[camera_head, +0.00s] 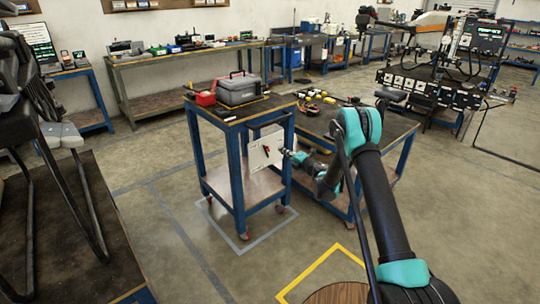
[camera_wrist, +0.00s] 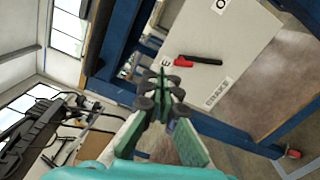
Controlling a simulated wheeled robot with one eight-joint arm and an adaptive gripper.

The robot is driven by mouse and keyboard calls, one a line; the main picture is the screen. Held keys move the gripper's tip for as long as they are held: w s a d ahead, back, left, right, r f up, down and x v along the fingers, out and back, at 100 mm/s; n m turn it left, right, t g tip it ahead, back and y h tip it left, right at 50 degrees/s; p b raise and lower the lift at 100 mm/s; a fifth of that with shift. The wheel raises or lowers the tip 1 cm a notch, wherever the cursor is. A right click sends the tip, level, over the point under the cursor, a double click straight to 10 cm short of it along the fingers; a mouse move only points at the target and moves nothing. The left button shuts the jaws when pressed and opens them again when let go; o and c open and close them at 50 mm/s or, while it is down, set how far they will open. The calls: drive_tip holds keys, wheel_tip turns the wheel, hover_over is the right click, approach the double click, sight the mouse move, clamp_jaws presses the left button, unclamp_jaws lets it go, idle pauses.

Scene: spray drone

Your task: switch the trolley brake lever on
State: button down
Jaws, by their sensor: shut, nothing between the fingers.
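The trolley (camera_head: 236,170) is a blue-framed cart with a dark top and a lower shelf. A white panel (camera_head: 258,160) is fixed to its side, and it also shows in the wrist view (camera_wrist: 235,55). On the panel is a small red and black brake lever (camera_wrist: 197,61), seen in the head view too (camera_head: 266,151). Its red end lies toward my fingers. Panel labels include a "BRAKE" label (camera_wrist: 217,93) and an "O" mark (camera_wrist: 222,4). My gripper (camera_wrist: 161,75) is shut and empty, just left of the lever in the wrist view, apparently apart from it.
A second blue-legged table (camera_head: 370,125) stands close behind my forearm. A dark workbench (camera_head: 85,215) is at left. Floor in front of the trolley is clear.

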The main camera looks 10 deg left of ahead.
wheel_tip(320, 180, down, 6)
drive_tip(key=s+a+n+g, duration=0.2)
drive_tip(key=s, duration=0.1)
drive_tip(key=shift+a+n+g+y, duration=0.3)
drive_tip(key=shift+a, duration=0.05)
drive_tip(key=shift+w+f, duration=0.1)
